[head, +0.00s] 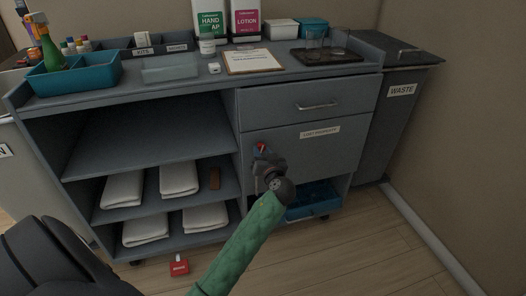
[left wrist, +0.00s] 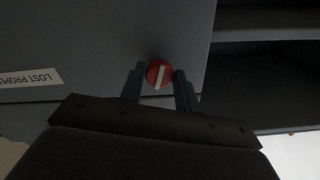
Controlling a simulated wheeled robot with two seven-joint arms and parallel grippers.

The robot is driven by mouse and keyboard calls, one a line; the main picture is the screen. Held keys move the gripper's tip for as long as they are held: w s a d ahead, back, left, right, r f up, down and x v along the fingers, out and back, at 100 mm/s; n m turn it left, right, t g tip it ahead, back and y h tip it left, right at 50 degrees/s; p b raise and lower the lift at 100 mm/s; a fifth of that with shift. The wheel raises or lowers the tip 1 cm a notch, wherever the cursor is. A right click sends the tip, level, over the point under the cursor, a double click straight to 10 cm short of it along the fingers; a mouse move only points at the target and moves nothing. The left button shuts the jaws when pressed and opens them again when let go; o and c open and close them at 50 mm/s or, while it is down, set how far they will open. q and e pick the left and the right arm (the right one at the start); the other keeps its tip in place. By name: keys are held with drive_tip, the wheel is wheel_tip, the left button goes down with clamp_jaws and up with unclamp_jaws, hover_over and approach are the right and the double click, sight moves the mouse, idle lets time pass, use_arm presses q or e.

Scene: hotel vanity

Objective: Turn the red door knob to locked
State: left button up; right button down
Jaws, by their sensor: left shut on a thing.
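The red door knob (head: 262,148) is on the upper left of the grey lost property door (head: 300,155). In the left wrist view the knob (left wrist: 159,73) is a round red disc with a white bar, which stands nearly upright in that view and leans slightly. My left gripper (head: 263,158) is at the knob, with one finger on each side of it (left wrist: 160,88), shut on it. In the head view the gripper hides part of the knob. My right gripper is not in view.
A drawer (head: 318,106) with a handle is above the door. Open shelves with folded towels (head: 179,178) are to the left. A blue bin (head: 314,197) is below the door. A red tag (head: 179,265) lies on the floor. A waste unit (head: 400,110) stands at right.

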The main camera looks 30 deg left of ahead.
use_arm(q)
drive_tip(key=m+p, duration=0.1)
drive_tip(key=m, duration=0.1)
drive_tip(key=m+p, duration=0.1)
drive_tip(key=m, duration=0.1)
drive_tip(key=m+p, duration=0.1)
drive_tip(key=p, duration=0.1)
drive_tip(key=shift+r+m, duration=0.3)
drive_tip(key=shift+m, duration=0.1)
drive_tip(key=m+p, duration=0.3)
drive_tip(key=shift+m, duration=0.4)
drive_tip(key=m+p, duration=0.3)
drive_tip(key=m, duration=0.1)
drive_tip(key=shift+f+m+p, duration=0.1)
drive_tip(key=shift+m+p, duration=0.25)
drive_tip(key=shift+m, duration=0.05)
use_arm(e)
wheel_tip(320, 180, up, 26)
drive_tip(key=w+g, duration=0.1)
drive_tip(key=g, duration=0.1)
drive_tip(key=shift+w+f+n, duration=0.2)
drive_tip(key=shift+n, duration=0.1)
use_arm(q)
drive_tip(key=o, duration=0.9)
drive_tip(key=shift+o, duration=0.2)
drive_tip(key=shift+d+f, duration=0.1)
